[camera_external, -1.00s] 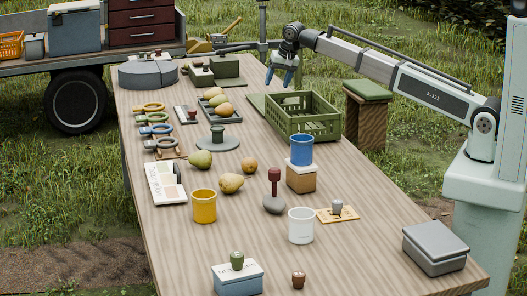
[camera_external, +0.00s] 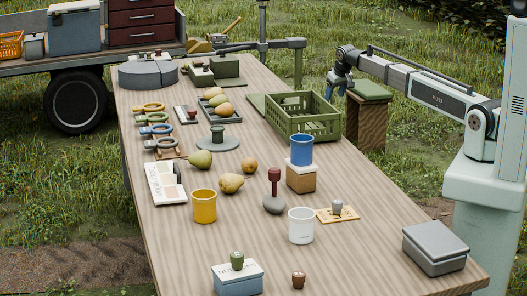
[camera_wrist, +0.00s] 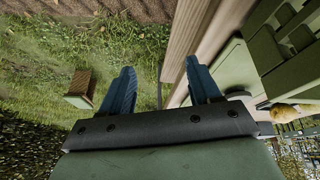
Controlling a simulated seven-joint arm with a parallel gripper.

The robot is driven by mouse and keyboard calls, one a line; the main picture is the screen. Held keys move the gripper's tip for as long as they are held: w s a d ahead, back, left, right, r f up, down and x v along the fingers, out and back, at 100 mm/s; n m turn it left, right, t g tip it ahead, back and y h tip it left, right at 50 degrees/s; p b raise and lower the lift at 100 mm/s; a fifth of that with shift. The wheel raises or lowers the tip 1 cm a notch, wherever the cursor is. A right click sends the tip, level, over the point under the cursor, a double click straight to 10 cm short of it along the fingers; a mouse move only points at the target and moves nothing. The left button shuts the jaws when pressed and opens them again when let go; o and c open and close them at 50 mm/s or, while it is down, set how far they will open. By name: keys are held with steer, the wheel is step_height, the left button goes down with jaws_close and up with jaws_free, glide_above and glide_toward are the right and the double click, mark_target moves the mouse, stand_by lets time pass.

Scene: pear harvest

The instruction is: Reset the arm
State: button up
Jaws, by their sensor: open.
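My gripper (camera_external: 340,84) hangs beyond the table's right edge in the external view, beside the green crate and near the green-topped stool. In the wrist view its two blue fingers (camera_wrist: 160,90) are spread apart with nothing between them. Grass and the table edge show past them. The green slatted crate (camera_external: 322,126) stands on the table to the left of my gripper, apart from it. In the wrist view the crate (camera_wrist: 290,75) is at the right, with a yellowish pear (camera_wrist: 285,112) near it.
The wooden table (camera_external: 260,215) holds several pears, a yellow cup (camera_external: 203,206), a white cup (camera_external: 301,226), a blue cup (camera_external: 301,150) on a box, and a grey case (camera_external: 435,248). The green-topped stool (camera_external: 369,91) stands on the grass.

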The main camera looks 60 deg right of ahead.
steer(key=s+a+f+n+g+y, duration=0.15)
steer(key=s+a+f, duration=0.35)
steer(key=s+f, duration=0.5)
steer(key=s+a+f+g, duration=0.3)
steer(key=s+a+f, duration=0.25)
steer(key=f, duration=0.75)
steer(key=s+a+f+n+g, duration=0.15)
steer(key=s+a+f, duration=0.35)
steer(key=s+f, duration=0.55)
steer(key=s+a+f+n+g, duration=0.1)
steer(key=s+a+f, duration=0.4)
steer(key=s+a, duration=0.5)
steer(key=s+a+f+n+g+y, duration=0.1)
steer(key=s+a+f+g, duration=0.2)
steer(key=s+a, duration=0.7)
steer(key=s+f, duration=0.2)
steer(key=s, duration=0.3)
steer(key=shift+a+n+g, duration=0.2)
steer(key=shift+n+g, duration=0.1)
steer(key=shift+s+y, duration=0.1)
steer(key=shift+y, duration=0.15)
